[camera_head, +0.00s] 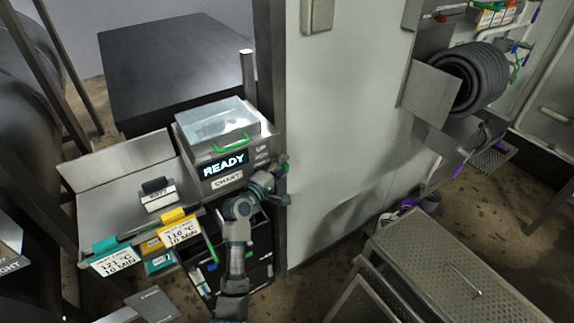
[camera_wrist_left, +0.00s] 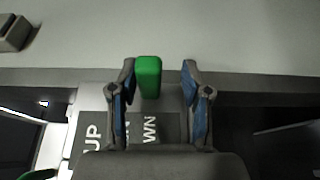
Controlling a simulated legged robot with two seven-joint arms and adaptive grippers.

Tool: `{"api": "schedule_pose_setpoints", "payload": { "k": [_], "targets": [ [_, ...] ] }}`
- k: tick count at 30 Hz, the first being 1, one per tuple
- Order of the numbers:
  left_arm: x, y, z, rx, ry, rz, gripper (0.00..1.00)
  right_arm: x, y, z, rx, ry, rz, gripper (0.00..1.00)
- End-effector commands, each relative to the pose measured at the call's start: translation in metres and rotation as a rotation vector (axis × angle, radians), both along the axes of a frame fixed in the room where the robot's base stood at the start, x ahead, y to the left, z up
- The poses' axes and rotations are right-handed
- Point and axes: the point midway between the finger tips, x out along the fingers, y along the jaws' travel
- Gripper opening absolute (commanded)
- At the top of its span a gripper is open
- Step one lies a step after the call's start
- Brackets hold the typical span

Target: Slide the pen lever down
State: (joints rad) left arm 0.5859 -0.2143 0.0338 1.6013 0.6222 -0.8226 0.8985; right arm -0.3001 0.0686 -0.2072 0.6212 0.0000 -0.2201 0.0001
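The pen lever is a green block (camera_wrist_left: 148,77) in the left wrist view, above a dark label panel (camera_wrist_left: 135,128) reading "UP" and, partly hidden, "WN". My left gripper (camera_wrist_left: 161,85) is open, with one finger on each side of the lever. The lever is nearer the left finger, and I cannot tell whether they touch. In the head view my left gripper (camera_head: 277,181) is at the right side of the chart recorder (camera_head: 206,152), whose screen reads "READY". A bit of green (camera_head: 284,169) shows by the fingers there. My right gripper is not in view.
A sloped steel shelf (camera_head: 115,163) with a stamp (camera_head: 158,194) and hanging tags (camera_head: 181,229) lies left of the recorder. A pale wall panel (camera_head: 345,130) stands close right of the gripper. A dark cabinet (camera_head: 180,65) is behind; a perforated steel step (camera_head: 450,265) is at lower right.

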Motion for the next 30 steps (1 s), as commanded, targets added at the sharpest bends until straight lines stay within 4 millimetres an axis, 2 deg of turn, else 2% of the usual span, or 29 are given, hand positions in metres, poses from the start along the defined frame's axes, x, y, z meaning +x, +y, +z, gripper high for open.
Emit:
{"api": "schedule_pose_setpoints", "payload": {
  "k": [4, 10, 21, 25, 30],
  "targets": [
    [-0.001, -0.004, 0.003, 0.000, -0.004, -0.003, 0.48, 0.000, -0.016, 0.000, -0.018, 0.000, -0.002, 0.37],
    [-0.010, -0.001, 0.004, 0.000, -0.007, -0.003, 0.48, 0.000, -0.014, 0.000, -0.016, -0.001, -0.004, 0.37],
    [-0.074, 0.042, 0.001, 0.002, -0.004, -0.001, 0.48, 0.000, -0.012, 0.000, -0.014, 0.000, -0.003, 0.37],
    [-0.091, 0.054, 0.000, 0.002, -0.001, 0.000, 0.48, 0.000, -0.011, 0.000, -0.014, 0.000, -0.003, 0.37],
    [-0.100, 0.059, 0.000, 0.001, -0.001, -0.002, 0.48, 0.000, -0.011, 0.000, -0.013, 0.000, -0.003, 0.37]
  ]
}}
